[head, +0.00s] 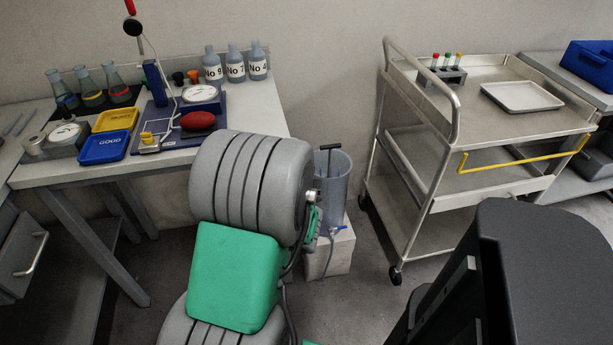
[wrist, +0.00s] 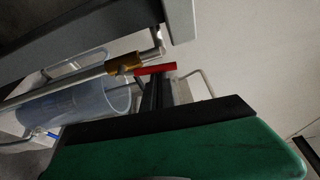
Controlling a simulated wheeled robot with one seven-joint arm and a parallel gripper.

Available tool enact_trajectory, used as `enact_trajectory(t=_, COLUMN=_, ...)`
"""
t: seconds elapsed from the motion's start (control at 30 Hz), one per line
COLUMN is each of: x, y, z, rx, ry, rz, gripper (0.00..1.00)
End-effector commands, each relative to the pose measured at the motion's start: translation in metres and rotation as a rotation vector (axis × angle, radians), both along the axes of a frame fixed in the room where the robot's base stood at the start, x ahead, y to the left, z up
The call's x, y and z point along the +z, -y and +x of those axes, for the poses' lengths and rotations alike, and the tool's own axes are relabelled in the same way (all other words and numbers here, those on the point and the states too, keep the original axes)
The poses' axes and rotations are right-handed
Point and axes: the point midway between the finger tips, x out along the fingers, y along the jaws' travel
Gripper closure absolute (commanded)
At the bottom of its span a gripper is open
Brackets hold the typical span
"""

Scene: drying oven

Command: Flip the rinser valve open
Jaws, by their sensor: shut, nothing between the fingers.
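The rinser is a clear bluish cylinder (head: 333,185) standing on a white block, partly hidden behind my arm in the head view. It lies sideways in the wrist view (wrist: 75,103). A brass valve (wrist: 125,64) with a red lever (wrist: 155,69) sits on a metal pipe near the cylinder's mouth in the wrist view. My gripper (wrist: 158,84) is shut and empty, its dark fingers close to the red lever. I cannot tell whether they touch it. The valve and fingers are hidden in the head view. A small blue tap (head: 337,232) sits low on the rinser.
A table (head: 262,118) with bottles, flasks, trays and a balance stands left. A steel trolley (head: 450,125) with a yellow bar stands right of the rinser. In the wrist view, a large grey slab (wrist: 70,30) lies close beside the pipe. Floor shows between rinser and trolley.

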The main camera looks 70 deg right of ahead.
Motion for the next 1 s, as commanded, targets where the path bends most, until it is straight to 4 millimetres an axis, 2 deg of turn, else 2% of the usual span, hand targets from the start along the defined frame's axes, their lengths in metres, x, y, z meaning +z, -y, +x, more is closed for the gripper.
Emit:
enact_trajectory(t=0.37, x=0.0011, y=-0.0022, z=0.0026, rx=-0.005, ry=-0.105, rz=-0.054, gripper=1.0)
enact_trajectory(t=1.0, x=-0.003, y=0.0001, z=0.0007, rx=-0.006, ry=-0.109, rz=-0.061, gripper=1.0)
